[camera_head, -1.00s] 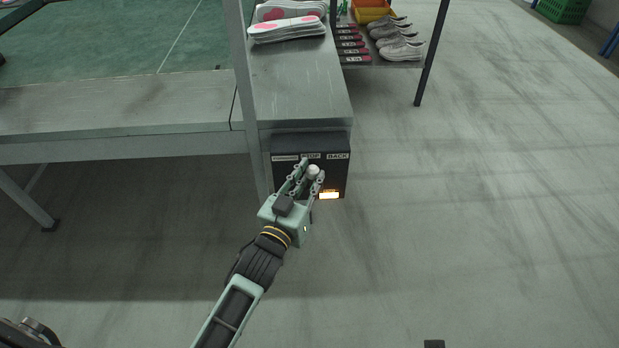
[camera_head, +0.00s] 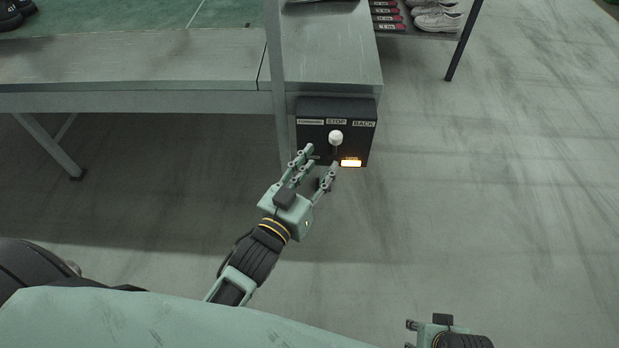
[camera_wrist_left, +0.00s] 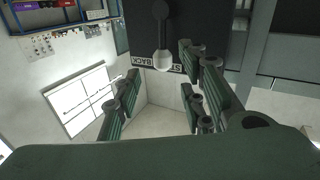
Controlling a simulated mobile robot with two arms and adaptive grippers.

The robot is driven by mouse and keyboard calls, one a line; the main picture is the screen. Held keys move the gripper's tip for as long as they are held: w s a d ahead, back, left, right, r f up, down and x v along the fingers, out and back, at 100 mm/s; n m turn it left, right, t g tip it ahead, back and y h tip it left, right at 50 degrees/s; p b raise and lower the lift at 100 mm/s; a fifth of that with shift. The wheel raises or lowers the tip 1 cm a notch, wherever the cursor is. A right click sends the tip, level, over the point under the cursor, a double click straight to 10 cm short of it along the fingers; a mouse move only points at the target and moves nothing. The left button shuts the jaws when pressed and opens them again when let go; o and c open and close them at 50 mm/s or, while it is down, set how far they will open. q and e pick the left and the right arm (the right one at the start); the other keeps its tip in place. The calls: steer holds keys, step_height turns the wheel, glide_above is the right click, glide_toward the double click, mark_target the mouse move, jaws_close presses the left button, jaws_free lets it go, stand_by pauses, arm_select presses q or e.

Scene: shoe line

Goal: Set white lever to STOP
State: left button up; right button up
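A black control box (camera_head: 308,140) hangs on the table end, labelled FORWARD, STOP and BACK from left to right. Its white lever knob (camera_head: 336,138) stands upright just below the STOP label (camera_head: 336,121). In the left wrist view the knob (camera_wrist_left: 162,60) shows clear, near the BACK and STOP labels. My left gripper (camera_head: 320,162) is open and empty, just below and left of the knob, with its fingers apart from it. My right gripper (camera_head: 410,335) is partly in view at the bottom edge, its fingertips apart and empty.
An orange lit indicator (camera_head: 351,163) glows at the box's lower right. The metal table (camera_head: 130,60) extends left above the box, with a post beside it. A rack with shoes (camera_head: 437,18) stands behind. The floor to the right is clear.

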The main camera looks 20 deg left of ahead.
arm_select(q)
steer(key=s, duration=0.4)
steer(key=shift+s+a, duration=0.15)
steer(key=shift+a, duration=0.25)
steer(key=shift+f, duration=0.1)
